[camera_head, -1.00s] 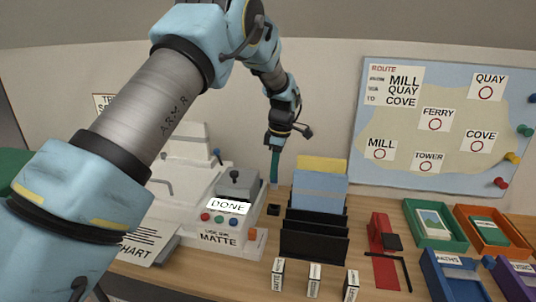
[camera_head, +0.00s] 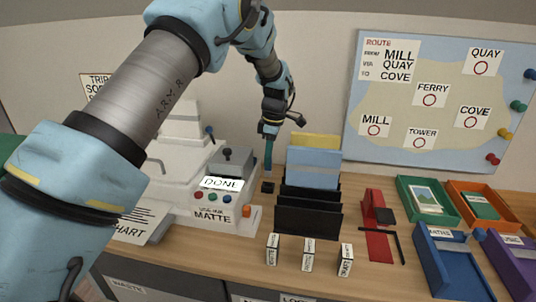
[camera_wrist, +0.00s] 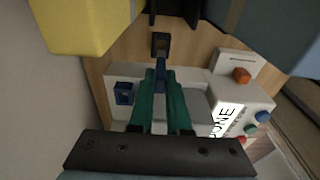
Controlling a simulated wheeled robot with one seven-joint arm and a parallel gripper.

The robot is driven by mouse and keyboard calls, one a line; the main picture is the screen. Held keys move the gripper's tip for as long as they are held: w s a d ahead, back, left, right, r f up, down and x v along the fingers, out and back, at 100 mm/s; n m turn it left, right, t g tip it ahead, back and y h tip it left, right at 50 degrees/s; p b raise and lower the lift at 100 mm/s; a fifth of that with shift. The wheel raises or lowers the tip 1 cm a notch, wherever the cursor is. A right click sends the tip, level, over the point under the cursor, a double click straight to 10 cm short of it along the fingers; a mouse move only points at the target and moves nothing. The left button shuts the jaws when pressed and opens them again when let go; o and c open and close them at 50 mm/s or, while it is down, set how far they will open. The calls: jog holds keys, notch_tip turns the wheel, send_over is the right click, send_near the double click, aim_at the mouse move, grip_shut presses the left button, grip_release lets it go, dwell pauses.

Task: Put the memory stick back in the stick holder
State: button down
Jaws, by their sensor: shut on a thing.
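The memory stick (camera_wrist: 160,76) is a small dark blue piece between the teal fingers of my gripper (camera_wrist: 161,88) in the wrist view. My gripper is shut on it. In the head view my gripper (camera_head: 268,168) points down just above the stick holder (camera_head: 267,187), a small black block on the desk. The wrist view shows the holder (camera_wrist: 160,44) as a dark square with an opening, just beyond the stick's end. The stick looks roughly in line with it. I cannot tell whether they touch. The stick is too small to make out in the head view.
A white machine (camera_head: 180,190) with a "DONE" sign stands left of the holder. A black rack (camera_head: 308,220) with blue and yellow folders stands close on the right. Small labelled blocks (camera_head: 308,254) stand in front. Coloured trays (camera_head: 432,228) are at the right.

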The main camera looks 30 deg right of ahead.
aim_at(268, 170)
jog(key=shift+f+b, duration=0.4)
jog(key=shift+f, duration=0.8)
jog(key=shift+f+b, duration=0.7)
jog(key=shift+f, duration=1.15)
dwell(0.9)
jog(key=c, duration=0.8)
grip_release()
jog(key=shift+r, duration=0.1)
notch_tip(268, 170, up, 11)
jog(key=b, duration=0.2)
jog(key=shift+s+d, duration=0.45)
jog(key=shift+f, duration=0.2)
